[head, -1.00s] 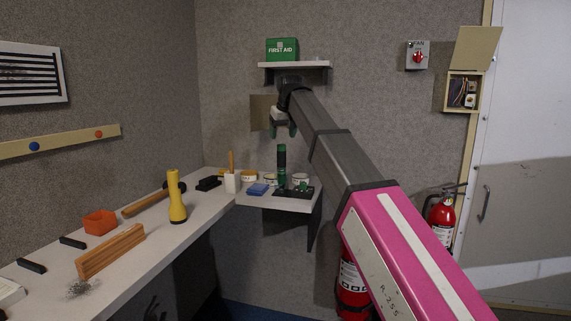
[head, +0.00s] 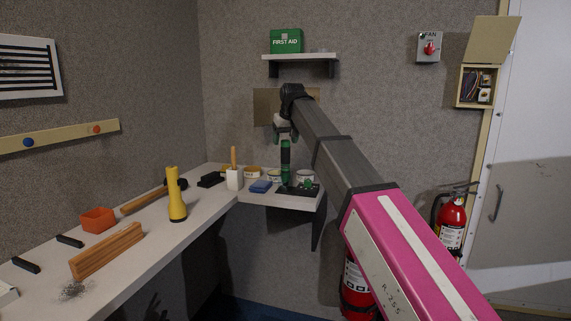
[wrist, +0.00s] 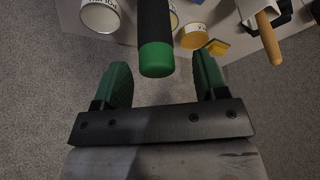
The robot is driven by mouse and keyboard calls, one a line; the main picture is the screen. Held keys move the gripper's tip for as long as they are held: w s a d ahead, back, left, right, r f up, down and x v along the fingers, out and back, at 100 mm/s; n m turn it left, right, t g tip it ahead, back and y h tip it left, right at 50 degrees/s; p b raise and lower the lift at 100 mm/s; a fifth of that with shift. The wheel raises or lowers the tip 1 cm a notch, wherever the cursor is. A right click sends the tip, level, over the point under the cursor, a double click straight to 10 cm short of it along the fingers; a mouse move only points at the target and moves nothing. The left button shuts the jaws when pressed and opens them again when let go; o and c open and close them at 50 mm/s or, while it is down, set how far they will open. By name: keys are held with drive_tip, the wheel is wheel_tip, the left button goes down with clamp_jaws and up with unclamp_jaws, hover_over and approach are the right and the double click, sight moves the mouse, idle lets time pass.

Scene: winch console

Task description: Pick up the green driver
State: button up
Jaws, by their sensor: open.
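The green driver (head: 286,164) stands upright in a black base (head: 299,190) on the small shelf at the back corner. Its handle is black with green ends. My gripper (head: 285,137) points down just above the driver's top. In the wrist view, the driver's green end cap (wrist: 157,59) shows just beyond the gap between the green fingers of my open gripper (wrist: 162,84). Nothing is between the fingers. The driver's lower part is hidden in the wrist view.
A yellow flashlight (head: 176,196) stands on the long bench. A wall shelf (head: 300,57) is above my wrist.

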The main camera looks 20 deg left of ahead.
sight(285, 147)
drive_tip(key=x, duration=0.4)
drive_tip(key=shift+d, duration=0.2)
drive_tip(key=c, duration=1.1)
drive_tip(key=shift+r, duration=0.1)
wheel_tip(285, 147, up, 9)
drive_tip(key=shift+f, duration=0.1)
drive_tip(key=shift+r, duration=0.55)
drive_tip(key=shift+o, duration=0.2)
